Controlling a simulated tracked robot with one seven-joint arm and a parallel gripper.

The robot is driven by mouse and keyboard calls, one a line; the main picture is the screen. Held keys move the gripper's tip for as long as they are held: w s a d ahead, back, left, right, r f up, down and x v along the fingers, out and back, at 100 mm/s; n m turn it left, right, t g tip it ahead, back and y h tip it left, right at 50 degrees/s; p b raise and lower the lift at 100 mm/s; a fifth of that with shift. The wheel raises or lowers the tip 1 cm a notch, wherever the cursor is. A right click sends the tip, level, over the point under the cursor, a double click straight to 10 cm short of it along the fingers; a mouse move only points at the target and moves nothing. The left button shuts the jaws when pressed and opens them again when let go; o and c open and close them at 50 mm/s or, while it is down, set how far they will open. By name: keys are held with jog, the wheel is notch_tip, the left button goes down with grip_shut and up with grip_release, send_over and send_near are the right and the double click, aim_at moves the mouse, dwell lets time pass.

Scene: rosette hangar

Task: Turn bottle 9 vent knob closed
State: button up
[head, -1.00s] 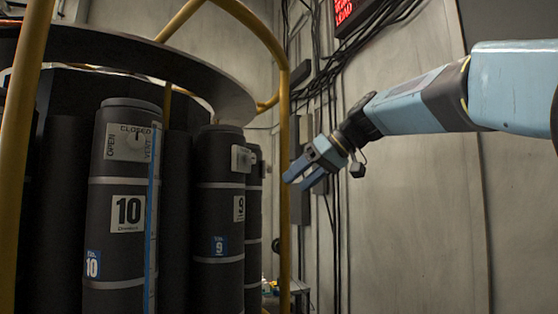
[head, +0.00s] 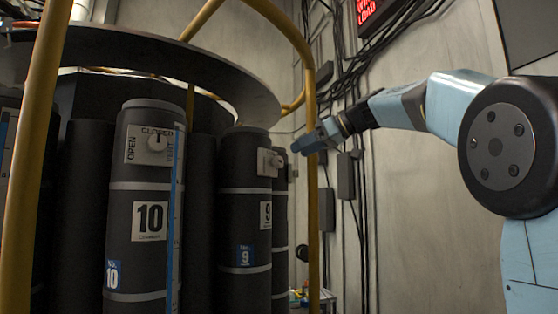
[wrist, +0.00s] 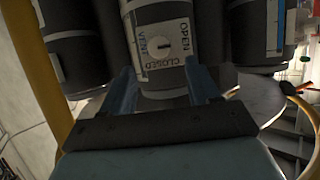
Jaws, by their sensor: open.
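Bottle 9 (head: 245,200) is a dark cylinder with pale bands and a "9" label, standing upright in the rack. Its white vent knob (head: 276,161) sticks out at the upper right side. My gripper (head: 303,144) is just right of the knob and a little higher, with a gap between them. In the wrist view a pale round vent knob (wrist: 157,47) sits on a plate marked OPEN, CLOSED and VENT. My open gripper (wrist: 160,70) has its two blue fingers either side of the plate's lower part, with nothing between them. The knob's exact setting is hard to read.
Bottle 10 (head: 142,215), with its own vent knob, stands left of bottle 9. A yellow rail (head: 312,190) rises just right of bottle 9, close to my arm. A dark round shelf (head: 150,62) overhangs the bottles. Wall cables hang behind.

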aim_at(281, 160)
jog(key=x, duration=0.7)
jog(key=shift+a, duration=0.1)
jog(key=shift+c, duration=0.3)
